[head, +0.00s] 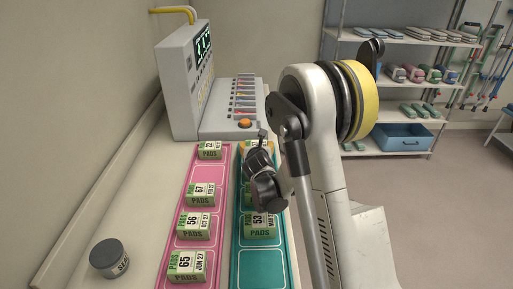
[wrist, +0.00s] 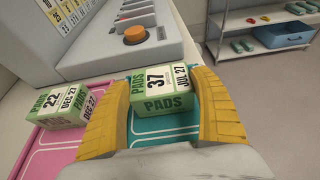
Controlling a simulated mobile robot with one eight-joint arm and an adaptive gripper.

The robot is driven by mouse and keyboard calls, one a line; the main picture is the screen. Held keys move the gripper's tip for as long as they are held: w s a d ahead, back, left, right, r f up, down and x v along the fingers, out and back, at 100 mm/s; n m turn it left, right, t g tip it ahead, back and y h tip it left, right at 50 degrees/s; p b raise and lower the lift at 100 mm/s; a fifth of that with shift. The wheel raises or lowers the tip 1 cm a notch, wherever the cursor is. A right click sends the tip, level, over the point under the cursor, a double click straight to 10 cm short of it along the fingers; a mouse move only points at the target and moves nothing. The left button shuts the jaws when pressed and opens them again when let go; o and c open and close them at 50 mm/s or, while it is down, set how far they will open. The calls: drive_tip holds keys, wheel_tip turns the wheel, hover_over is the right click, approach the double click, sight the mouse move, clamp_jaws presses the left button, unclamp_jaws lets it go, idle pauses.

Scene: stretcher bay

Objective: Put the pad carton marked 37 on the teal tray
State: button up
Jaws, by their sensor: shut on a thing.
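The pad carton marked 37 (wrist: 160,90) is a green and white box between the two yellow fingers of my gripper (wrist: 165,108) in the wrist view. My gripper is shut on its sides. The carton is at the far end of the teal tray (wrist: 152,139), upright; I cannot tell whether its base touches the tray. In the head view my arm hides most of the carton and gripper. The teal tray also shows there (head: 262,270), with a carton marked 53 (head: 259,225) and another carton behind it, partly hidden by my wrist.
A pink tray (head: 216,246) lies left of the teal one, holding several cartons, including 22 (wrist: 60,107) beside my gripper. A grey console with an orange button (wrist: 135,35) stands just beyond. A dark round tub (head: 109,258) is at front left. The teal tray's near end is bare.

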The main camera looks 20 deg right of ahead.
drive_tip(key=shift+f, duration=0.15)
drive_tip(key=o, duration=1.4)
drive_tip(key=shift+c, duration=0.2)
